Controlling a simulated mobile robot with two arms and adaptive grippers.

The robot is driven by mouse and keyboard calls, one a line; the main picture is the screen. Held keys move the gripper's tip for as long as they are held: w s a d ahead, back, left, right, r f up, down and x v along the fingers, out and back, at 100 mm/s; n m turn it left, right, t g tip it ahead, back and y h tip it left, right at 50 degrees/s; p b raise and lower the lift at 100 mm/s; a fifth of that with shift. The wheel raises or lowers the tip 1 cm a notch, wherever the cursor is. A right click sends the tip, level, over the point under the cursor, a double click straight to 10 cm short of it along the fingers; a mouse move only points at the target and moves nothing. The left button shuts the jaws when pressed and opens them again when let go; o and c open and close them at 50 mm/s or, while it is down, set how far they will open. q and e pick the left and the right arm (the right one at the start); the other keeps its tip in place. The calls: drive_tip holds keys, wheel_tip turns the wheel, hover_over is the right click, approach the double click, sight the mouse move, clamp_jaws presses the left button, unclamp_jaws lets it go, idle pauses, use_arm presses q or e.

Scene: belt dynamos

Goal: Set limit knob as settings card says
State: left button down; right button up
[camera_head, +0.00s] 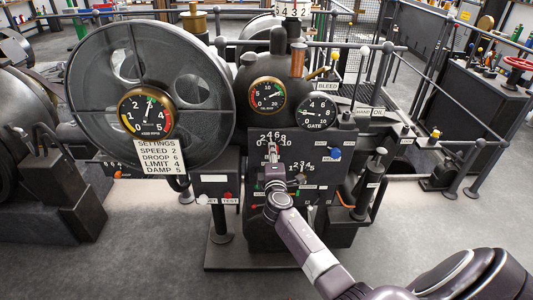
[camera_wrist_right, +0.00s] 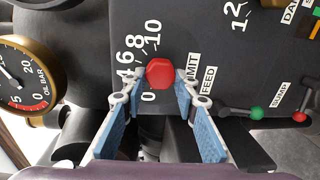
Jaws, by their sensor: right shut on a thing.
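The settings card (camera_head: 161,160) hangs below the left gauge in the head view and reads SPEED 2, DROOP 6, LIMIT 4, DAMP 5. The limit knob (camera_wrist_right: 160,73) is a red, faceted knob on the dark panel in the right wrist view, beside a partly covered label ending in "MIT". Its scale shows 0, 4, 6, 8 and 10; the 2 is hidden and I cannot make out a pointer. My right gripper (camera_wrist_right: 161,84) is shut on the knob, with a finger on each side. In the head view the right gripper (camera_head: 272,150) covers the knob. My left gripper is not in view.
The oil gauge (camera_head: 268,95) and gate gauge (camera_head: 317,111) sit above the panel. Small levers with green (camera_wrist_right: 256,113) and red (camera_wrist_right: 299,117) ends stand to the right in the wrist view. A blue knob (camera_head: 334,154) is right of the gripper. Open floor lies in front.

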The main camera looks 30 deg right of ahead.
drive_tip(key=shift+d+r+h, duration=0.3)
drive_tip(key=shift+d+r, duration=0.15)
drive_tip(key=shift+r, duration=0.2)
drive_tip(key=o, duration=1.2)
drive_tip(key=shift+d+f, duration=0.1)
drive_tip(key=shift+f, duration=0.2)
drive_tip(key=shift+a, duration=0.2)
drive_tip(key=v, duration=1.2)
drive_tip(key=shift+s+d+r, duration=0.1)
drive_tip(key=shift+s+r, duration=0.05)
drive_tip(key=shift+r, duration=0.05)
drive_tip(key=shift+c, duration=0.2)
